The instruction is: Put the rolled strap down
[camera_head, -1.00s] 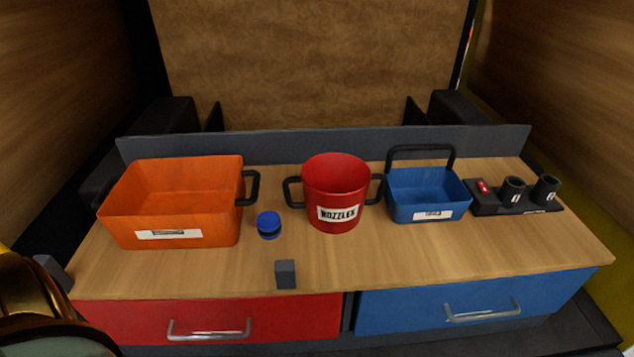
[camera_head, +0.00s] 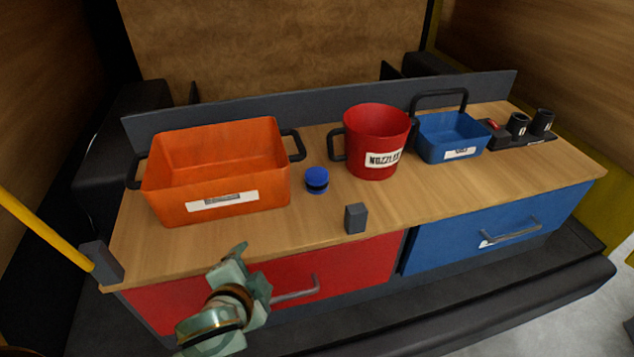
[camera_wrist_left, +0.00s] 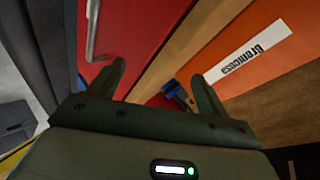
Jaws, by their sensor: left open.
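A blue round piece with a dark lower band (camera_head: 317,180) stands on the wooden worktop between the orange bin and the red bucket; it may be the rolled strap, but I cannot tell for sure. It also shows in the left wrist view (camera_wrist_left: 172,90), beyond my fingers near the right fingertip. My left gripper (camera_head: 246,266) is in front of the red drawer near the worktop's front edge, below the orange bin. Its fingers (camera_wrist_left: 158,82) are apart in the wrist view, with nothing held between them. My right gripper is not in view.
An orange bin (camera_head: 160,195), a red bucket labelled NOZZLES (camera_head: 366,135) and a blue basket (camera_head: 428,142) stand on the worktop (camera_head: 440,195). A small dark block (camera_head: 356,218) is near the front edge. A dark holder (camera_head: 508,138) sits at right. The front right is clear.

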